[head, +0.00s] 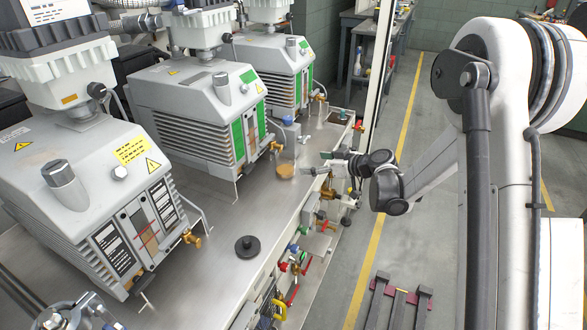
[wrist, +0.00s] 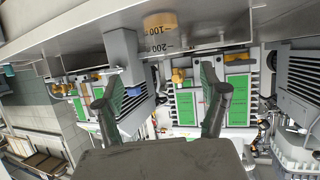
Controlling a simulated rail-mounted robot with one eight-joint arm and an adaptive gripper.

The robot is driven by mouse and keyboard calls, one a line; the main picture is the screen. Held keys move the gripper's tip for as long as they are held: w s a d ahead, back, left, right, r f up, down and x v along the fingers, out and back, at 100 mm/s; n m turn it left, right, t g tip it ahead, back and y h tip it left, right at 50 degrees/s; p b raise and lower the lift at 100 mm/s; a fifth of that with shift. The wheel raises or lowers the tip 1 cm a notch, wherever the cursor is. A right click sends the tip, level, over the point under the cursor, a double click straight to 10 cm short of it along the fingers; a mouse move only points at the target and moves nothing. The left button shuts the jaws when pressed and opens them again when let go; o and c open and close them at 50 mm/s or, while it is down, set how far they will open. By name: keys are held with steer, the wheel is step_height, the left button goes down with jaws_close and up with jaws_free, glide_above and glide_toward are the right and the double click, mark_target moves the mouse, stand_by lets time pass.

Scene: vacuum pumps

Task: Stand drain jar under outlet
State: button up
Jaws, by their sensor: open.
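The drain jar (head: 285,169) stands on the steel bench in front of the middle pump (head: 205,110), amber at its base. In the wrist view, which is upside down, the jar (wrist: 160,22) shows its amber part and 100 and 200 marks; its clear upper part is hard to make out. A brass outlet (head: 275,147) on the pump is just behind the jar; it also shows in the wrist view (wrist: 181,77). I cannot tell whether the jar is directly under it. My gripper (head: 314,163) is open just right of the jar, its fingers (wrist: 165,98) apart with nothing between them.
The near pump (head: 90,190) and far pump (head: 275,65) share the bench (head: 205,255). A black round piece (head: 249,246) lies on it nearer the camera. Valves with red handles (head: 292,268) line the bench's side.

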mark_target(293, 163)
steer(key=b+x, duration=0.1)
steer(key=x, duration=0.7)
steer(key=shift+w+a+f, duration=0.15)
steer(key=shift+a, duration=0.05)
steer(key=shift+s+f+b+x, duration=0.1)
steer(key=shift+s+b+x, duration=0.05)
steer(key=shift+x, duration=0.75)
steer(key=shift+s+f+b+x, duration=0.1)
steer(key=shift+x, duration=0.75)
steer(key=shift+s+f+b+x, duration=0.1)
steer(key=shift+s+b+x, duration=0.05)
steer(key=shift+x, duration=0.75)
steer(key=shift+a, duration=0.1)
steer(key=c, duration=1.5)
steer(key=shift+o, duration=0.2)
steer(key=shift+r, duration=0.1)
steer(key=shift+s+d+r, duration=0.1)
steer(key=shift+d+r, duration=0.2)
steer(key=s+d+r+p, duration=0.1)
steer(key=s+d+r, duration=0.1)
steer(key=d, duration=0.4)
steer(key=s+d+r+p, duration=0.1)
steer(key=s+d+r, duration=0.2)
steer(key=d+r, duration=0.2)
steer(key=shift+s+d+r, duration=0.2)
steer(key=shift+d, duration=0.45)
